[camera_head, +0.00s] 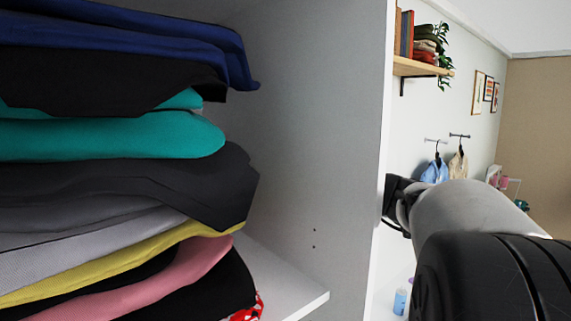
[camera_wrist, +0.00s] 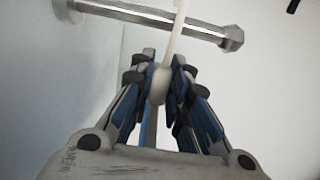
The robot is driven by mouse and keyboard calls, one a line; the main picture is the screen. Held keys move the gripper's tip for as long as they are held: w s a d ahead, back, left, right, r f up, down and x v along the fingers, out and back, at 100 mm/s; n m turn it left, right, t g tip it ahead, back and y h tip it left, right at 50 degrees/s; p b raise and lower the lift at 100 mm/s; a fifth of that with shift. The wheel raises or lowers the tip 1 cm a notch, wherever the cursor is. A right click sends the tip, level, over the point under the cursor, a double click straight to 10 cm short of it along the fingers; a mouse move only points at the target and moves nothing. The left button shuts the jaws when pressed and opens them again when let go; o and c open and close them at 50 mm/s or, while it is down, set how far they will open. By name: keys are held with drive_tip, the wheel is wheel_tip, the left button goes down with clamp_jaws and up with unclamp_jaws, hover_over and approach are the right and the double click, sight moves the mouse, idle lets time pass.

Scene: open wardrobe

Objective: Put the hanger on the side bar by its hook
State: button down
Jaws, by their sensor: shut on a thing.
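In the wrist view my gripper (camera_wrist: 160,80) is shut on the pale neck of the hanger (camera_wrist: 173,45). A thin, light stem runs up from between the fingertips and crosses in front of the metal side bar (camera_wrist: 150,15). The hook's top is out of frame, and I cannot tell whether it touches the bar. The bar runs slanting across the top and ends in a hexagonal knob at right. Most of the hanger's body is hidden by my gripper. In the head view my gripper (camera_head: 394,203) shows only partly, beyond the wardrobe panel's edge; the hanger is not visible there.
Folded clothes (camera_head: 110,150) are stacked at left on a white shelf (camera_head: 290,285). The wardrobe side panel (camera_head: 320,150) stands between them and my arm. Beyond hang a blue garment (camera_head: 434,172) and a beige one (camera_head: 457,166) from wall pegs, below a wooden shelf (camera_head: 415,69).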

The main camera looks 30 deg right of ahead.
drive_tip(key=shift+f, duration=0.2)
idle(0.4)
drive_tip(key=shift+f+b, duration=0.95)
drive_tip(key=shift+b, duration=0.1)
drive_tip(key=shift+f+b, duration=0.4)
drive_tip(key=shift+f, duration=0.1)
drive_tip(key=c, duration=1.5)
unclamp_jaws()
drive_tip(key=shift+o, duration=0.2)
drive_tip(key=shift+r, duration=0.1)
